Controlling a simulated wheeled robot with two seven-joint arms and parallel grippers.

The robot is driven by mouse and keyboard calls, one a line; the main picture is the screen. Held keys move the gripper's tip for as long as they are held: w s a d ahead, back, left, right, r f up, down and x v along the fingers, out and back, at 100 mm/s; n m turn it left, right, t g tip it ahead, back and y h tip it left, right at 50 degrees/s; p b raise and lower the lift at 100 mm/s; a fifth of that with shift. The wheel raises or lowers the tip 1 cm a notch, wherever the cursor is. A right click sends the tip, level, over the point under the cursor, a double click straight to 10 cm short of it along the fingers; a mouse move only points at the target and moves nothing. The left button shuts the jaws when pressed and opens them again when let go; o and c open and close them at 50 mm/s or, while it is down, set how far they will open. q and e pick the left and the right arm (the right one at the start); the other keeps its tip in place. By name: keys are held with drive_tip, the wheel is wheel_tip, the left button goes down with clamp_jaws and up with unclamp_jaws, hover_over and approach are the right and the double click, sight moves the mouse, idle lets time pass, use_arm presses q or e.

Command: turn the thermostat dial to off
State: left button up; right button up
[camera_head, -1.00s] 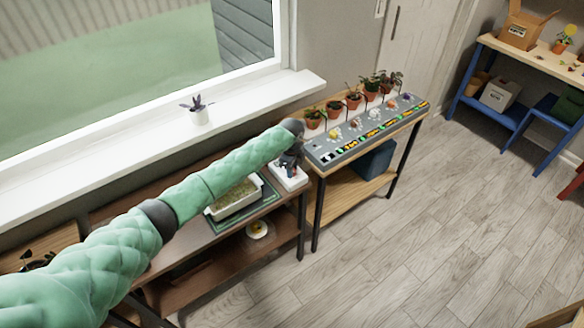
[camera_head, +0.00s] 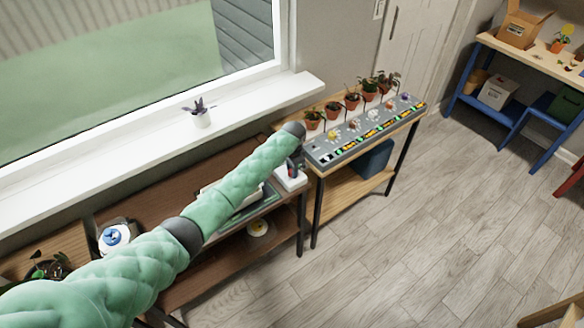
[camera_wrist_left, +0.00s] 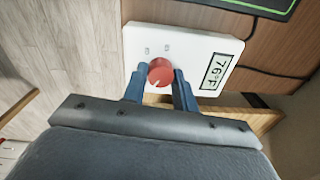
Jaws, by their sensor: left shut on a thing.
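The thermostat (camera_wrist_left: 195,48) is a white box with a display reading 76°F and a round red dial (camera_wrist_left: 160,71). The dial has a pale pointer mark at its lower edge in the left wrist view. Small marks on the box beyond the dial are too small to read. My left gripper (camera_wrist_left: 161,80) has its two blue-grey fingers on either side of the dial, shut on it. In the head view the thermostat (camera_head: 291,180) sits at the right end of the brown shelf, with my left gripper (camera_head: 295,162) at it, partly hidden. My right gripper is not in view.
A shelf with a grey strip (camera_head: 365,132) and several potted plants (camera_head: 352,101) stands just right of the thermostat. A tray lies partly behind my arm.

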use_arm(q)
drive_tip(key=shift+d+r+n, duration=0.1)
drive_tip(key=shift+r+n, duration=0.05)
drive_tip(key=shift+n, duration=0.35)
drive_tip(key=n+p, duration=0.2)
drive_tip(key=n, duration=0.3)
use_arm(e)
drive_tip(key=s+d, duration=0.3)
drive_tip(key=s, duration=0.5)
use_arm(q)
drive_tip(key=shift+w+n+p, duration=0.1)
drive_tip(key=shift+n+p, duration=0.25)
drive_tip(key=shift+n, duration=0.65)
drive_tip(key=o, duration=1)
drive_tip(key=shift+r, duration=0.3)
wheel_tip(320, 180, up, 2)
drive_tip(key=shift+r+b, duration=0.2)
drive_tip(key=shift+b, duration=0.55)
wheel_tip(320, 180, up, 3)
drive_tip(key=shift+d+r+b, duration=0.1)
drive_tip(key=shift+r+b, duration=0.1)
drive_tip(key=shift+b, duration=0.4)
drive_tip(key=shift+r, duration=0.6)
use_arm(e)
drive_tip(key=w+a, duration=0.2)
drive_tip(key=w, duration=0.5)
